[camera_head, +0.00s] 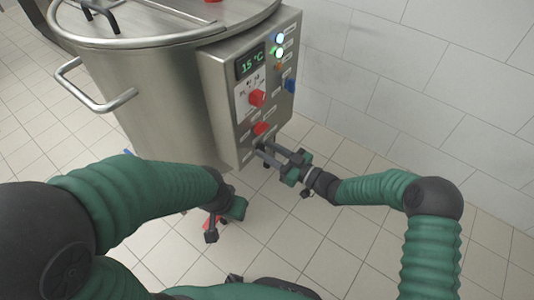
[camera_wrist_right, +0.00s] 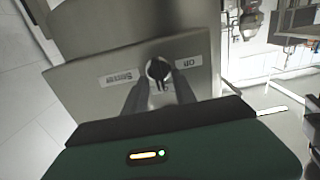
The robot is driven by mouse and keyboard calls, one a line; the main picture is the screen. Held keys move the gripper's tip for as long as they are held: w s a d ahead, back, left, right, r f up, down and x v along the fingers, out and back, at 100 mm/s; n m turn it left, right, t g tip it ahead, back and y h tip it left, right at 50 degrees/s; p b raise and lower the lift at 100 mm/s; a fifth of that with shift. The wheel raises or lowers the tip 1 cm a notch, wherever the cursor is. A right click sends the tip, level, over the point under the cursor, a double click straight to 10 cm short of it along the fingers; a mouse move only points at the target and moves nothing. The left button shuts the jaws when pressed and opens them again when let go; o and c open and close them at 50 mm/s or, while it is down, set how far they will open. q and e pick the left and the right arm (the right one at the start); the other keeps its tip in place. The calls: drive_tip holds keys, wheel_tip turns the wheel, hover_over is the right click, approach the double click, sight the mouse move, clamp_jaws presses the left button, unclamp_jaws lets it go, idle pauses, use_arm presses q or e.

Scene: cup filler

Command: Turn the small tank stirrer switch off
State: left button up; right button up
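The stirrer switch (camera_wrist_right: 158,70) is a small black round knob on the steel panel, between a "Stirrer" label (camera_wrist_right: 120,79) and an "Off" label (camera_wrist_right: 189,63), both upside down in the right wrist view. My right gripper (camera_wrist_right: 158,80) has its two dark fingers apart, one on each side of the knob; I cannot tell if they touch it. In the head view my right gripper (camera_head: 262,146) reaches the bottom of the control panel (camera_head: 219,110) and hides the switch. My left gripper (camera_head: 213,226) hangs low, below the tank, away from the panel; its fingers are unclear.
The panel carries a 15 °C display (camera_head: 250,63), a red knob (camera_head: 257,98), another red knob (camera_head: 261,128) just above my right gripper, a blue switch (camera_head: 290,84) and lit lamps. The steel tank (camera_head: 150,100) has a side handle (camera_head: 95,98). Open tiled floor lies to the right.

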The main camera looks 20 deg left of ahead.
drive_tip(key=shift+w+a, duration=0.1)
drive_tip(key=shift+a, duration=0.35)
drive_tip(key=shift+d+r, duration=0.1)
drive_tip(key=shift+d, duration=0.2)
drive_tip(key=shift+c, duration=1.2)
drive_tip(key=shift+a, duration=0.15)
clamp_jaws()
